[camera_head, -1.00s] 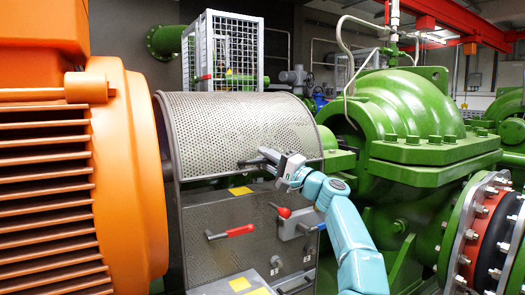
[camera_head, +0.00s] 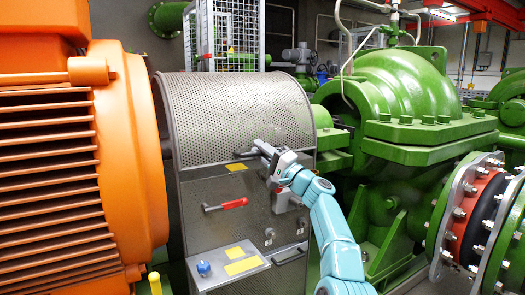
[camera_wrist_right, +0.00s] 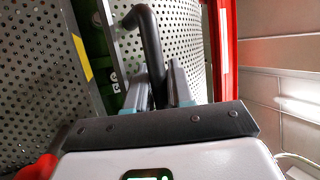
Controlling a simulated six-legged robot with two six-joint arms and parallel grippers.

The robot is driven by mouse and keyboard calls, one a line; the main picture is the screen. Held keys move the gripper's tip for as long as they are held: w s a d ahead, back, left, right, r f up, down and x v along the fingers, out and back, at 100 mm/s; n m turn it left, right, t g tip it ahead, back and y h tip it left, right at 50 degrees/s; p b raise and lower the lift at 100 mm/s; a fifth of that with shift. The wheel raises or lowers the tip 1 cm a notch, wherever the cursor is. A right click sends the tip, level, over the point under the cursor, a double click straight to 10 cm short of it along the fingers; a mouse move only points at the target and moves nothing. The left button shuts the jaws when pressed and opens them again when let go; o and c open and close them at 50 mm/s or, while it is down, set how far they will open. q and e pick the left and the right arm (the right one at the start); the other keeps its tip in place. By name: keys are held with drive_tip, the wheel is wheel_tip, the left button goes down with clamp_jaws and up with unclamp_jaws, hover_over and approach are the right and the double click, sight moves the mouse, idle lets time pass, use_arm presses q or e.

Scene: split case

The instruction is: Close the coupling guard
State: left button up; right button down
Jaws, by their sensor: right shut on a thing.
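The coupling guard's curved perforated grey hood (camera_head: 235,115) arches between the orange motor and the green pump. Its lower edge lies close above the perforated front panel (camera_head: 225,190). My right gripper (camera_head: 262,150) is at the hood's lower front edge, its arm reaching up from the lower right. In the right wrist view its fingers (camera_wrist_right: 160,88) are shut on the hood's black handle (camera_wrist_right: 150,40). That view shows a narrow gap, with green behind it, between two perforated surfaces. A red-handled lever (camera_head: 232,203) is on the front panel. My left gripper is not in view.
The orange motor (camera_head: 130,150) stands close on the left, the green pump casing (camera_head: 400,110) on the right. A grey box with a blue knob (camera_head: 203,268) and yellow labels is below the panel. A white mesh cage (camera_head: 228,35) is behind.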

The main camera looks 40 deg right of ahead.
drive_tip(key=shift+s+r, duration=0.2)
drive_tip(key=shift+r, duration=0.2)
drive_tip(key=shift+f, duration=0.1)
drive_tip(key=c, duration=1.3)
unclamp_jaws()
drive_tip(key=shift+w, duration=0.1)
drive_tip(key=shift+c, duration=0.2)
drive_tip(key=shift+s, duration=0.2)
drive_tip(key=shift+w, duration=0.1)
